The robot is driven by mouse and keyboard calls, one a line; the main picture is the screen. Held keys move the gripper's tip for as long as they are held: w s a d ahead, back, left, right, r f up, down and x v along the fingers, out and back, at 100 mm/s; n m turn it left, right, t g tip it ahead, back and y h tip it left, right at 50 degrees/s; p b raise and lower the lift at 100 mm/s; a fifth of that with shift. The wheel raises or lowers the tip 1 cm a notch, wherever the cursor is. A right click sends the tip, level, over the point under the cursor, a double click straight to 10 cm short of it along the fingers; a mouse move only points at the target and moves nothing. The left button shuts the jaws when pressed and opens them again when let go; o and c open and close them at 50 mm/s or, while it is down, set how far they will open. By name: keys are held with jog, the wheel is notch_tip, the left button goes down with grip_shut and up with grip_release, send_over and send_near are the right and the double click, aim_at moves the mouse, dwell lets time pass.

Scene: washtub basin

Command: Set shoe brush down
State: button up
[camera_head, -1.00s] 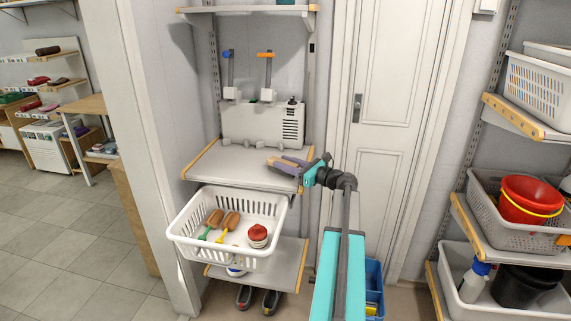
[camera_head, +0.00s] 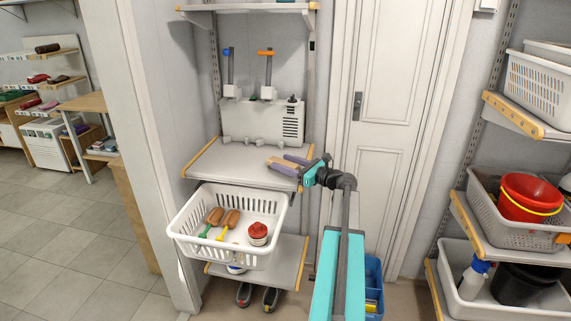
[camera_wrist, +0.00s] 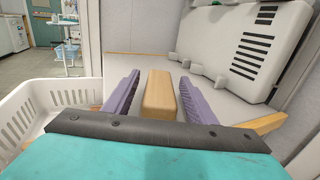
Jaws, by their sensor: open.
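The shoe brush (camera_wrist: 159,93) shows in the wrist view as a light wooden block between the two purple fingers of my gripper (camera_wrist: 160,95). Gaps show on both sides of it, so the fingers are open and apart from it. In the head view my gripper (camera_head: 291,163) is over the right part of the grey shelf (camera_head: 225,163), with the brush (camera_head: 280,168) at its fingers. The brush appears to rest on the shelf. Its underside is hidden.
A white basket (camera_head: 188,229) with two brushes (camera_head: 222,220) and a red-lidded tin (camera_head: 258,233) sits just below the shelf. A white panel unit (camera_head: 262,122) stands at the shelf's back. The shelf's left part is clear. A door (camera_head: 390,130) is to the right.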

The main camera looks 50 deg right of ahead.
jog(key=shift+f+b, duration=0.1)
jog(key=shift+b, duration=0.3)
jog(key=s+d+b, duration=0.1)
jog(key=s+d, duration=0.1)
jog(key=s, duration=1.1)
jog(key=shift+s, duration=0.35)
